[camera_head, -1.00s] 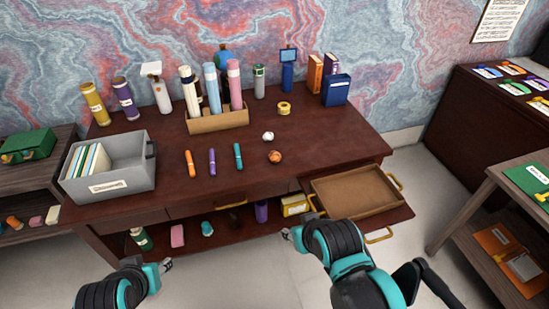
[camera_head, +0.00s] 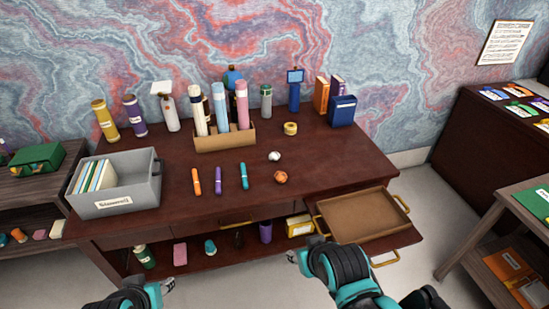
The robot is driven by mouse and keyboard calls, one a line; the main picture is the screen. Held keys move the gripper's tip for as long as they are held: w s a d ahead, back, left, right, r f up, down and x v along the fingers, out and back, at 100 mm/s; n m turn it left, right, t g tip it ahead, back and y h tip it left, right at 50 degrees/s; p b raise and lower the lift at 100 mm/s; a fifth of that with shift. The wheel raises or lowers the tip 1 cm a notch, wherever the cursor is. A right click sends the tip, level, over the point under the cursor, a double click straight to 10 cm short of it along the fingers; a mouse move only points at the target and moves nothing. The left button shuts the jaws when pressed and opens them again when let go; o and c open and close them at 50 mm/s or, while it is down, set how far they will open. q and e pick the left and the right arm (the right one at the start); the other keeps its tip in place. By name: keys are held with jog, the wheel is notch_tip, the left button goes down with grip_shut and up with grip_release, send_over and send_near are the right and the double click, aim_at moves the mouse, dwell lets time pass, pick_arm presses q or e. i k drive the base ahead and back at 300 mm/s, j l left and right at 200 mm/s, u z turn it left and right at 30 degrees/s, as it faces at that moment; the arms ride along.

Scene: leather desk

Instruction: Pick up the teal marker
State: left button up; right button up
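The teal marker (camera_head: 244,176) lies on the dark red desk (camera_head: 300,158), to the right of a purple marker (camera_head: 218,178) and an orange marker (camera_head: 196,181). Nothing touches it. My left gripper (camera_head: 168,285) is low in front of the desk, below and to the left of the marker. It is small in view and I cannot tell whether it is open. My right gripper (camera_head: 294,257) is in front of the desk, below and right of the marker, partly hidden by its own wrist. Its finger state is unclear.
An open drawer (camera_head: 398,222) juts out at the desk's right front, close to my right arm. A grey bin (camera_head: 140,196) stands at the left. A cardboard holder (camera_head: 240,136) with bottles stands behind the markers. A white ball (camera_head: 274,156) and an orange ball (camera_head: 281,177) lie to their right.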

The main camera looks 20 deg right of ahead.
aim_at(245, 184)
jog(key=i+l+z, duration=0.15)
jog(key=i+z, duration=0.75)
jog(key=z, duration=0.15)
